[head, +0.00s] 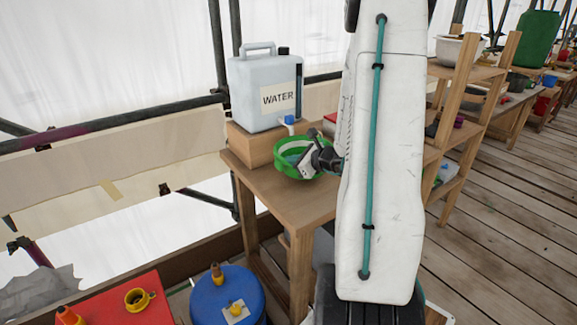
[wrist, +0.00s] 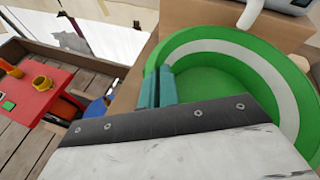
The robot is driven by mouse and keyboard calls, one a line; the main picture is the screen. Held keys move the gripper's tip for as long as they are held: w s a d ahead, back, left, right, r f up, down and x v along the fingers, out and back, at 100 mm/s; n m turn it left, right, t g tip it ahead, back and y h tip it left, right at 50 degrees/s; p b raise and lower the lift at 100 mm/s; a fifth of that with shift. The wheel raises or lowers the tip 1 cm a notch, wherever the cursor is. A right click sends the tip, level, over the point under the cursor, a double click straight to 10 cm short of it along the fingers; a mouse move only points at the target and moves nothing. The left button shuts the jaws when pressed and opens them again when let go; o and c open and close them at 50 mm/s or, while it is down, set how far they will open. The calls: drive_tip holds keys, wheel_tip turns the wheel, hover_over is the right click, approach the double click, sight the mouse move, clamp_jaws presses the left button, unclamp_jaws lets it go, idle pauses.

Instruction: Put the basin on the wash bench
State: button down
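The green basin (head: 278,168) with a pale inner band is at the wooden bench (head: 307,207), in front of the wooden block under the water container. Whether its base rests on the bench top or hangs just above it, I cannot tell. In the wrist view the basin (wrist: 225,88) fills the right side and looks empty and roughly level. My gripper (head: 305,165) is at the basin's near rim. Its teal finger pads (wrist: 158,88) are close together at the left part of the rim, one inside and one outside, shut on the wall. My arm hides part of the bench.
A white water container (head: 265,92) with a tap stands on the wooden block (head: 252,147). A blue drum (head: 228,300) and a red surface (head: 125,298) with yellow and orange items are at the front left. Shelves (head: 467,110) stand to the right; the plank floor (head: 500,230) there is clear.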

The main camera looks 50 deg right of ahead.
sight(284, 166)
drive_tip(key=shift+w+d+f, duration=0.1)
drive_tip(key=shift+w+d, duration=0.1)
drive_tip(key=shift+w, duration=0.9)
drive_tip(key=f, duration=0.3)
drive_tip(key=shift+w+d, duration=0.1)
drive_tip(key=shift+w, duration=0.3)
drive_tip(key=shift+f, duration=0.25)
drive_tip(key=shift+f, duration=0.15)
drive_tip(key=c, duration=1.6)
unclamp_jaws()
drive_tip(key=shift+c, duration=0.2)
